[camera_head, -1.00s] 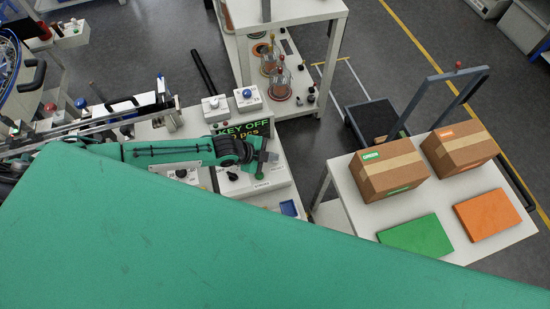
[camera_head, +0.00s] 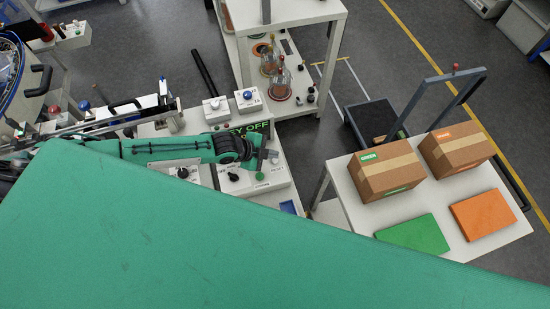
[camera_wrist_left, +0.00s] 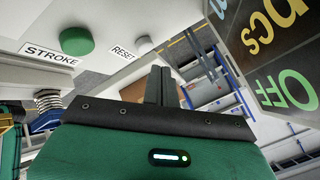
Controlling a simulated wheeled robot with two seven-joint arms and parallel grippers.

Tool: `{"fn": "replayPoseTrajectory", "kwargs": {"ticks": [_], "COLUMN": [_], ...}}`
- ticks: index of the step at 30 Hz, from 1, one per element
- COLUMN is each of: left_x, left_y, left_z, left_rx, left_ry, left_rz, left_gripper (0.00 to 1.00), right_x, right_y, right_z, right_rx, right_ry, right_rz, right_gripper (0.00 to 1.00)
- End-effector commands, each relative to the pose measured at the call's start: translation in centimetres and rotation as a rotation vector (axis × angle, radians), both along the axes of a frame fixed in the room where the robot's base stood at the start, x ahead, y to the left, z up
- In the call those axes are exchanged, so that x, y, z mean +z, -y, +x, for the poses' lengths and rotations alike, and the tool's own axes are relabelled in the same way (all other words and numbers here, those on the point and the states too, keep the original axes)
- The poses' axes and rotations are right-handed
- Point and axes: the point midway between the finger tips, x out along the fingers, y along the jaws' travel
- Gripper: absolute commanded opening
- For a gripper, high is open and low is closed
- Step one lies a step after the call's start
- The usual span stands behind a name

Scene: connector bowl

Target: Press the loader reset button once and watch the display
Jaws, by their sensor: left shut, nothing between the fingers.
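The loader panel (camera_head: 270,183) is a white box in the middle of the head view, with a dark display (camera_head: 262,127) behind it showing green text ending in "OFF". My left gripper (camera_head: 262,160) is above the panel, shut and empty. In the left wrist view its closed fingers (camera_wrist_left: 160,86) point past a pale round button (camera_wrist_left: 144,45) beside the RESET label (camera_wrist_left: 122,54). A green button (camera_wrist_left: 77,41) beside the STROKE label is left of it. The display (camera_wrist_left: 275,50) is at the right edge, cropped. Contact with a button cannot be told. My right gripper is not seen.
A shelf rack (camera_head: 335,60) is beyond. A table (camera_head: 356,225) at right holds cartons and green and orange slabs. A green surface covers the foreground.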

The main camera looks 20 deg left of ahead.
Motion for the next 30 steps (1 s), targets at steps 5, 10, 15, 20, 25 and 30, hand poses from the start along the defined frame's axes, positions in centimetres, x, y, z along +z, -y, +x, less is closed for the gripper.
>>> {"fn": "replayPoseTrajectory", "kwargs": {"ticks": [5, 10, 15, 20, 25, 30], "left_x": [2.3, 4.0, 4.2, 4.2, 4.2, 4.2], "left_y": [0.0, 0.0, 0.0, 0.0, 0.0, 0.0], "left_z": [0.0, 0.0, 0.0, 0.0, 0.0, 0.0], "left_rx": [0.000, 0.000, 0.000, 0.000, 0.000, 0.000], "left_ry": [0.000, 0.000, 0.000, 0.000, 0.000, 0.000], "left_rz": [0.000, 0.000, 0.000, 0.000, 0.000, 0.000], "left_gripper": [0.00, 0.00, 0.00, 0.00, 0.00, 0.00], "right_x": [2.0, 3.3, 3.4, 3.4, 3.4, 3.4], "right_y": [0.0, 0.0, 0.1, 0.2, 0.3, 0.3], "right_z": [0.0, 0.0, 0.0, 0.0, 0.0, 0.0], "right_rx": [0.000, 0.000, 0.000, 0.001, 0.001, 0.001], "right_ry": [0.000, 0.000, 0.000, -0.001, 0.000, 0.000], "right_rz": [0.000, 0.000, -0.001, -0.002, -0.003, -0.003], "right_gripper": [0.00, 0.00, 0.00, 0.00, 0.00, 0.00]}}
